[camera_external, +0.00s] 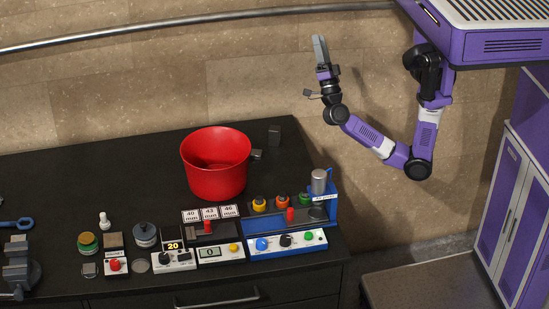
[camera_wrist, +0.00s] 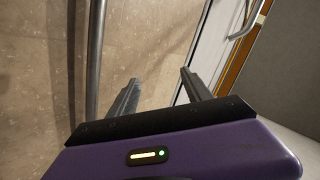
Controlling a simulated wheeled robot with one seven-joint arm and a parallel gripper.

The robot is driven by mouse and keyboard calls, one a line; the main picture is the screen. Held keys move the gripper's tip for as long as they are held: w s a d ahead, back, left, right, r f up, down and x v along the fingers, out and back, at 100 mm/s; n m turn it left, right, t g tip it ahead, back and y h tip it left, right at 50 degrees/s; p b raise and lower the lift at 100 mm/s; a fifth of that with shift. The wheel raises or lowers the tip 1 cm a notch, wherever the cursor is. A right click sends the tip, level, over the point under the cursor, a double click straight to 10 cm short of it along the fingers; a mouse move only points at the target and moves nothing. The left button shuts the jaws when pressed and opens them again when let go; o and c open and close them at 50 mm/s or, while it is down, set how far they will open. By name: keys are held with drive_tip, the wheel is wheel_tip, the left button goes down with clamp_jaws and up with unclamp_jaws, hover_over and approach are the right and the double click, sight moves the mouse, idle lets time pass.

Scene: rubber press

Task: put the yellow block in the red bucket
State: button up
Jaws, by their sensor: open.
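The red bucket (camera_external: 216,182) stands upright on the black table, near the middle of its depth. I cannot make out a clear yellow block in either view; a small tan block (camera_external: 113,240) sits at the table's front left, but I cannot tell whether it is the one. My gripper (camera_external: 320,47) is raised against the wall, above and to the right of the bucket, with its fingers pointing up. In the wrist view my gripper (camera_wrist: 160,90) has its two fingers wide apart with nothing between them.
A blue-framed station (camera_external: 290,221) with a metal cylinder (camera_external: 319,180) stands at the right front. Control boxes (camera_external: 174,261), small jars (camera_external: 145,235) and a vise (camera_external: 20,268) line the front. The table's back left is clear.

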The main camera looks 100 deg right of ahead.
drive_tip(key=a+f+n+t+y, duration=1.65)
drive_tip(key=n+t+y, duration=0.25)
drive_tip(key=n+y, duration=0.6)
drive_tip(key=s+a+f+n+g+y, duration=0.2)
drive_tip(key=s+a+f+g, duration=0.6)
drive_tip(key=s+a+f, duration=0.4)
wheel_tip(320, 180, down, 3)
drive_tip(key=shift+s+r+g+y, duration=0.2)
drive_tip(key=shift+s+g+y, duration=0.1)
drive_tip(key=shift+s+y, duration=0.4)
drive_tip(key=shift+f+b, duration=1.1)
drive_tip(key=shift+b, duration=0.05)
